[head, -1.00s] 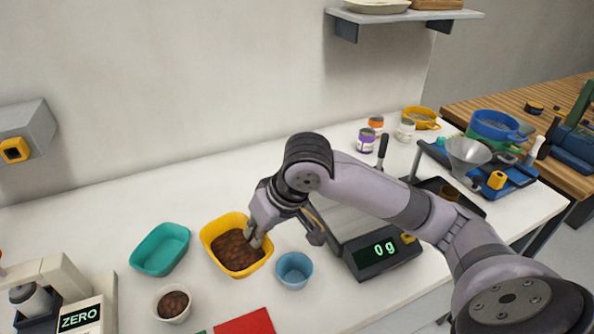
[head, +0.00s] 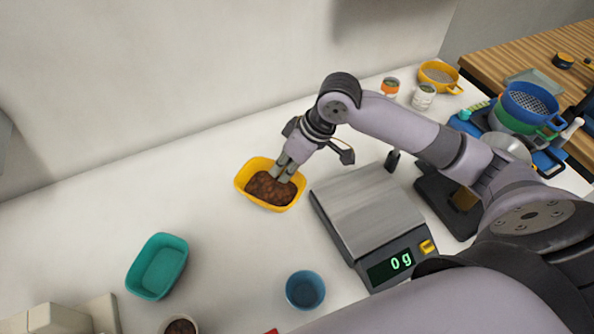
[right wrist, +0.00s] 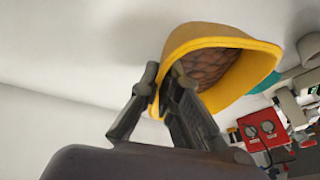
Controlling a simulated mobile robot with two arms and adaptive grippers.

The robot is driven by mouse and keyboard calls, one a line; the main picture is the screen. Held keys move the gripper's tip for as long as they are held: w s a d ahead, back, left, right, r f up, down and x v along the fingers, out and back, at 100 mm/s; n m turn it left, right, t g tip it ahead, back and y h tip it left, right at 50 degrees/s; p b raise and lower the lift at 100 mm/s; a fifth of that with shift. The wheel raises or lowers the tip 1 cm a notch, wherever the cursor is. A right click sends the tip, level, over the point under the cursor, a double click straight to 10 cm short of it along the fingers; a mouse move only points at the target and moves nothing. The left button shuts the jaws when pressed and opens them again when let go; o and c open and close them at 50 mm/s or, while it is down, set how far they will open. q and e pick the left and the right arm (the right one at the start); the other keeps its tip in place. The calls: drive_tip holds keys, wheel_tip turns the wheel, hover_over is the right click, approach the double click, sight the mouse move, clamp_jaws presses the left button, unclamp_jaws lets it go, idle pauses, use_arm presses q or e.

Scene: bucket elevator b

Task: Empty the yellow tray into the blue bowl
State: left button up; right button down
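The yellow tray (head: 243,174), holding brown lumpy contents (head: 270,188), is toward the back of the white counter in the head view. My right gripper (head: 284,174) is shut on its right wall. In the right wrist view the fingers (right wrist: 165,85) straddle the wall of the yellow tray (right wrist: 190,38), one inside and one outside. The tray looks raised off the counter, though its underside is hidden. The small blue bowl (head: 305,290) stands nearer the front, apart from the tray, and looks empty. My left gripper is not in view.
A scale (head: 365,210) reading 0 g stands right of the tray. A teal tray (head: 157,266) is at left, and a small bowl of brown contents (head: 180,326) is at the bottom edge. Jars and stacked sieves (head: 530,105) are at back right.

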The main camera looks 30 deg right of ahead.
sight(299, 187)
drive_tip(key=s+n+g+p, duration=0.1)
drive_tip(key=n+p, duration=0.1)
drive_tip(key=p, duration=0.1)
drive_tip(key=s+n+g+p, duration=0.1)
drive_tip(key=n+p, duration=0.1)
drive_tip(key=p, duration=0.1)
drive_tip(key=s+f+n+g+p, duration=0.1)
drive_tip(key=n+p, duration=0.2)
drive_tip(key=shift+s+d+p, duration=0.15)
drive_tip(key=shift+s+p, duration=0.1)
drive_tip(key=shift+p, duration=0.15)
drive_tip(key=shift+s+d+f+n+p, duration=0.15)
drive_tip(key=shift+s+f+n+p, duration=0.2)
drive_tip(key=shift+f+n+p, duration=0.25)
drive_tip(key=shift+s+g, duration=0.2)
drive_tip(key=shift+g, duration=0.1)
drive_tip(key=shift+f, duration=0.1)
drive_tip(key=shift+w+d, duration=0.1)
drive_tip(key=shift+d, duration=0.1)
